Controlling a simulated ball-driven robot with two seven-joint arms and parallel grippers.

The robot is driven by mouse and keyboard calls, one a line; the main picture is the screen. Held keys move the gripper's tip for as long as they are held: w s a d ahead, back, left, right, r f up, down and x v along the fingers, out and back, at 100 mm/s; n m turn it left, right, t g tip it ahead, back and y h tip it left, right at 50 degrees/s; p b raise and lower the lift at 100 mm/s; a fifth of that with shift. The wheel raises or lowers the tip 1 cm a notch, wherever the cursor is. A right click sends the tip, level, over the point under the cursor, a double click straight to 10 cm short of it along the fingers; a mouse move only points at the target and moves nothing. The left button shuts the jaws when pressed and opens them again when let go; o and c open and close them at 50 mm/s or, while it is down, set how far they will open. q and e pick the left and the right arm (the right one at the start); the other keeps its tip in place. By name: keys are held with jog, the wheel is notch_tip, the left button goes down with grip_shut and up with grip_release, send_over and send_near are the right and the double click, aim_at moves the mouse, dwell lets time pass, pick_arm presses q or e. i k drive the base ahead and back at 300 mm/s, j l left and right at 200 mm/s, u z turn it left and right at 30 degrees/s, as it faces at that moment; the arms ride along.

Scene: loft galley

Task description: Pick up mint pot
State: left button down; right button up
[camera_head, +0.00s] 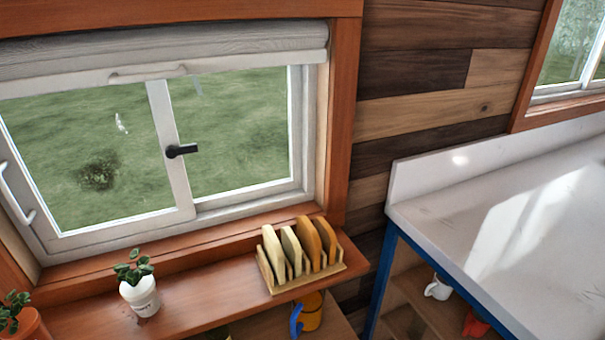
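A small white pot (144,298) with a green leafy plant stands upright on the reddish wooden sill shelf, at the lower left of the head view. It bears small dark marks that I cannot read. A second plant in an orange-brown pot (30,327) sits at the lower left corner, cut off by the picture edge. I cannot tell for sure from the leaves which of the two is the mint pot. Neither of my grippers is in view.
A wooden rack (300,284) with several upright boards stands on the shelf (208,293) right of the white pot. Free shelf lies between them. A window is behind. Below the shelf are an orange-and-blue object (309,313) and, further right, a white mug (438,288) under the white counter (500,225).

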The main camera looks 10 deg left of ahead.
aim_at(138, 289)
jog(key=j+u, duration=0.15)
jog(key=u, duration=0.2)
jog(key=j+u, duration=0.2)
jog(key=u, duration=0.15)
jog(key=j+u, duration=0.15)
jog(key=u, duration=0.2)
